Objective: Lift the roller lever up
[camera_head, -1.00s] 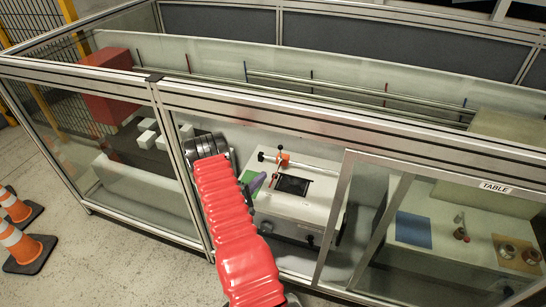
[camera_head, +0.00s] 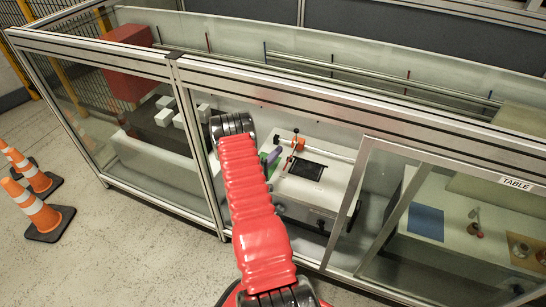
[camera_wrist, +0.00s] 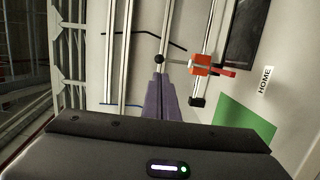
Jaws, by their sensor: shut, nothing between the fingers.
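The roller lever (camera_wrist: 178,62) is a thin rod with a black ball on its left end in the wrist view. It meets an orange block (camera_wrist: 201,65) with a red tip on the right. The orange block also shows in the head view (camera_head: 298,143), on the rail above the white machine. My gripper (camera_wrist: 159,76) has purple fingers, shut and empty. The fingertips appear just below the black ball in the wrist view; whether they touch it I cannot tell. In the head view my gripper (camera_head: 273,158) is left of the orange block, partly hidden by my red arm.
A metal-framed enclosure with a top beam (camera_head: 300,107) stands between my body and the machine; my arm reaches over it. A green patch (camera_wrist: 245,130) and a black panel (camera_head: 308,169) lie on the machine top. Orange cones (camera_head: 40,213) stand on the floor at left.

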